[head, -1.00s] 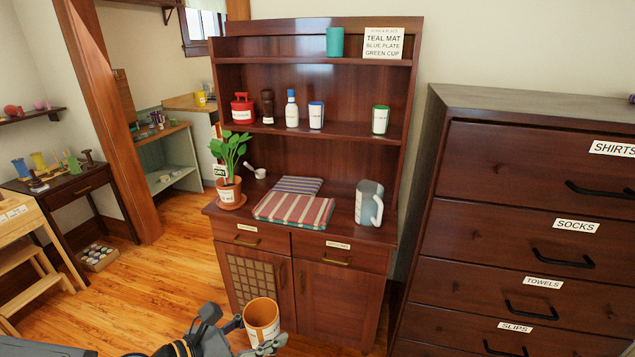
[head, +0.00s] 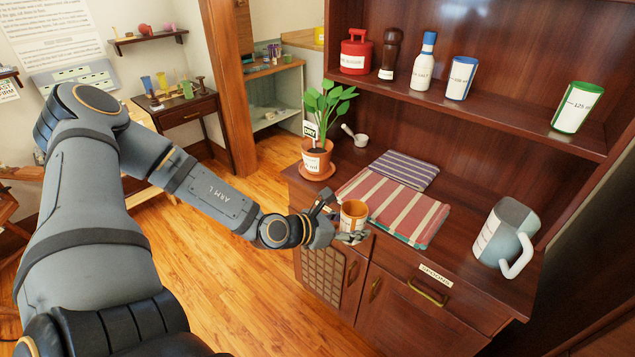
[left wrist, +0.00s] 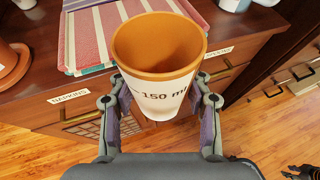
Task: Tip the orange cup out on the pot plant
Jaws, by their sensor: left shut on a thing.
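My left gripper (head: 335,225) is shut on the orange cup (head: 353,213), which is white outside with an orange rim and inside. In the left wrist view the cup (left wrist: 158,75) is upright between both fingers and reads "150 ml". Its inside looks plain orange, and I cannot tell whether it holds liquid. The gripper holds it just in front of the cabinet's front edge. The pot plant (head: 318,150) stands on the cabinet top, in an orange pot on a saucer (head: 318,172), behind and left of the cup. A small "DRY" sign is in its pot.
Folded striped cloths (head: 405,205) lie on the cabinet top (head: 450,260) right of the plant. A grey-white jug (head: 505,235) stands at the right. A shelf above holds several containers. Open floor lies to the left.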

